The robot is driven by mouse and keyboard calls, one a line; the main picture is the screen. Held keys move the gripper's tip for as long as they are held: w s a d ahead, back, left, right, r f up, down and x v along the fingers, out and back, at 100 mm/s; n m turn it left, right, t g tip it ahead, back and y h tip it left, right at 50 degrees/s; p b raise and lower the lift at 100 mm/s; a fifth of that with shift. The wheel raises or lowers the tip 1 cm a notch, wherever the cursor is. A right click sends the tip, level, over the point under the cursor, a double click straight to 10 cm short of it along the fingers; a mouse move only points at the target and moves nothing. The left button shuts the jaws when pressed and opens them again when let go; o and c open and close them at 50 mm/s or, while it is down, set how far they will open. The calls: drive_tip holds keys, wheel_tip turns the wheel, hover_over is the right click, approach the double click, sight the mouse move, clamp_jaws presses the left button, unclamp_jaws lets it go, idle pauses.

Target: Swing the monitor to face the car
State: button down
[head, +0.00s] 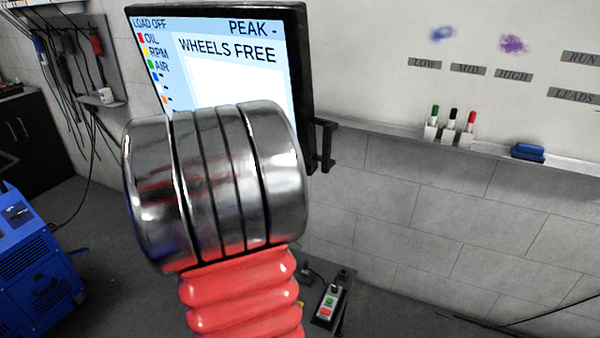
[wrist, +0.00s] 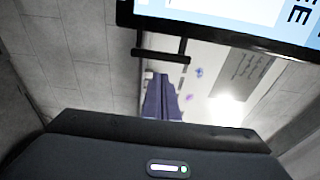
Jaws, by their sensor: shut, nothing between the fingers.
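The monitor (head: 240,75) has a black frame and a lit screen reading "WHEELS FREE". In the head view it stands at the upper middle, its lower part hidden by my arm. A black handle (head: 326,146) projects from its right edge. In the wrist view the monitor (wrist: 225,25) fills the top right, with the handle (wrist: 160,56) below its edge. My gripper (wrist: 158,82) is shut and empty, its slate-blue fingers pointing toward the handle. The tips lie just below the handle in the picture; I cannot tell whether they touch. The head view does not show my gripper. No car is in view.
A whiteboard ledge (head: 400,138) with markers (head: 452,122) and a blue eraser (head: 527,152) runs along the wall at right. A button box (head: 328,303) sits low behind my arm. A blue machine (head: 35,260) stands at left, with cables hanging above. Floor shows between.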

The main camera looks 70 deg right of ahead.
sight(326, 151)
drive_tip(key=x, duration=1.3)
drive_tip(key=shift+w, duration=0.1)
